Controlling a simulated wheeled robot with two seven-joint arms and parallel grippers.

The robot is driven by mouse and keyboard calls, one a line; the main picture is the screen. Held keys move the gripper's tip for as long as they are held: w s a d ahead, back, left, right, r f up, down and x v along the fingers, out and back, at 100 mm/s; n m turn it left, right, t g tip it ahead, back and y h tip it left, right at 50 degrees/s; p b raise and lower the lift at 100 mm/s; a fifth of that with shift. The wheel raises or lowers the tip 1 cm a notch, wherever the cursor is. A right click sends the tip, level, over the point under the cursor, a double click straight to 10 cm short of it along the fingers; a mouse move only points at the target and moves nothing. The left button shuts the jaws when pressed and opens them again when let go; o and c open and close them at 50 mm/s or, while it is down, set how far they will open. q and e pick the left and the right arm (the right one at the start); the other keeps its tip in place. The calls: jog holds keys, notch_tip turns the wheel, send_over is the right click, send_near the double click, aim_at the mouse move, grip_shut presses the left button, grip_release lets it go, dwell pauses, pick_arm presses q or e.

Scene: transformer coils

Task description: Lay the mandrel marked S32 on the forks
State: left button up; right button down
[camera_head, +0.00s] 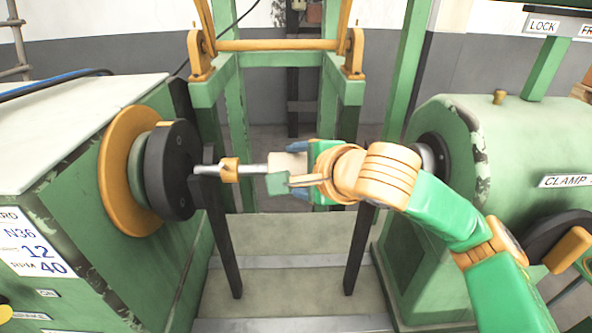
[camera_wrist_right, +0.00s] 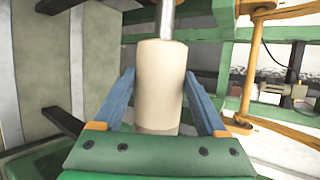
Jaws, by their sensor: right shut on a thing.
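The mandrel (camera_head: 287,163) has a pale beige body, a steel shaft running left and an orange collar. It lies about level between the two machine ends; no S32 mark is readable. My right gripper (camera_head: 299,168) is shut around the beige body, and its blue fingers flank it in the right wrist view (camera_wrist_right: 160,100). The forks are two dark posts: the left fork (camera_head: 223,230) and the right fork (camera_head: 358,250). The shaft's left end overlaps the left fork's top; I cannot tell if it rests there. The right fork's top is hidden behind my gripper and arm. My left gripper is out of view.
A black chuck (camera_head: 172,170) with an orange disc (camera_head: 120,170) faces the shaft's left end. A green tailstock (camera_head: 465,140) stands at the right. A green frame with an orange bar (camera_head: 275,45) stands behind. The floor between the forks is clear.

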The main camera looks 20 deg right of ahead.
jog(key=shift+f, duration=0.15)
grip_release()
jog(key=shift+s, duration=0.1)
